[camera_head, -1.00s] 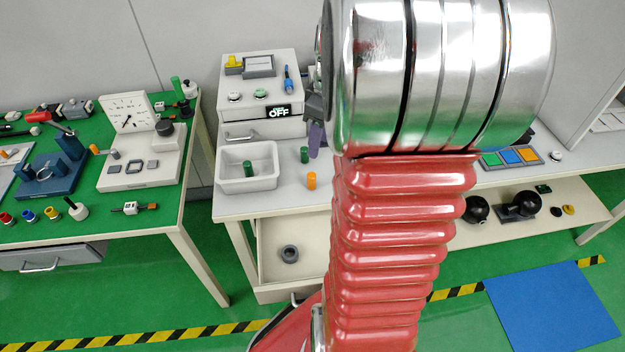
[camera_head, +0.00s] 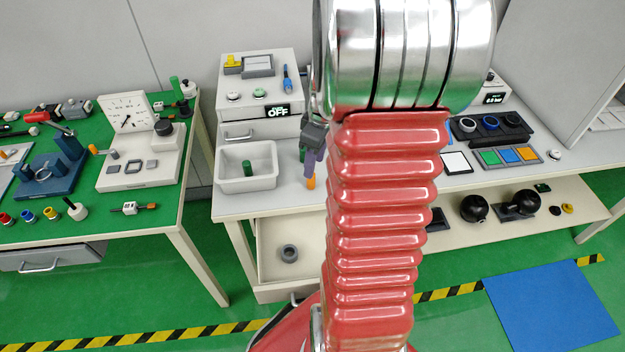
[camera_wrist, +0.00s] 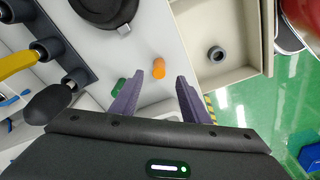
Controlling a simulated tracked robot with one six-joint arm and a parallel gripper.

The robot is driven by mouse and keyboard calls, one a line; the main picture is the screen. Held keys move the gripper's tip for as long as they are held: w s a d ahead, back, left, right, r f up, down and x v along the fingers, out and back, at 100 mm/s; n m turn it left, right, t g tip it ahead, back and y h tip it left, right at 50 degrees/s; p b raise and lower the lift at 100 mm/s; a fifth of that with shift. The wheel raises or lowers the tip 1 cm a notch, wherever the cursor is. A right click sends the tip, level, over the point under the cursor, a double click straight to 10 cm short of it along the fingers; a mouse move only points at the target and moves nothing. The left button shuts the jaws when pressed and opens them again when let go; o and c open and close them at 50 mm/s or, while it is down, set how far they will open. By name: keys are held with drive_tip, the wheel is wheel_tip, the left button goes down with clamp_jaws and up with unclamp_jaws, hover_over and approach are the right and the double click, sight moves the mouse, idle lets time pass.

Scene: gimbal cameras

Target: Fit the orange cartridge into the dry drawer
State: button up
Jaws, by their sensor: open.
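The orange cartridge (camera_head: 311,183) stands on the white bench, partly hidden by my gripper in the head view. In the wrist view the orange cartridge (camera_wrist: 159,69) shows between and beyond the fingertips. My gripper (camera_head: 310,165) has purple fingers pointing down; in the wrist view my gripper (camera_wrist: 160,79) is open and empty. A closed drawer front with a handle (camera_head: 238,133) is under the box with the OFF display (camera_head: 278,111). An open drawer (camera_head: 268,277) is under the bench. I cannot tell which is the dry drawer.
A white tray (camera_head: 232,183) with a green cylinder (camera_head: 246,166) stands left of my gripper. Another green cylinder (camera_wrist: 118,87) is close beside the left finger in the wrist view. A grey ring (camera_head: 289,252) lies in the open drawer. My arm hides the bench's middle.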

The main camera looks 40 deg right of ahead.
drive_tip(key=shift+w+a+f, duration=0.1)
drive_tip(key=shift+w+f, duration=0.1)
drive_tip(key=shift+f, duration=1.05)
drive_tip(key=shift+w+f, duration=0.2)
drive_tip(key=shift+f, duration=1.05)
drive_tip(key=shift+c, duration=0.4)
clamp_jaws()
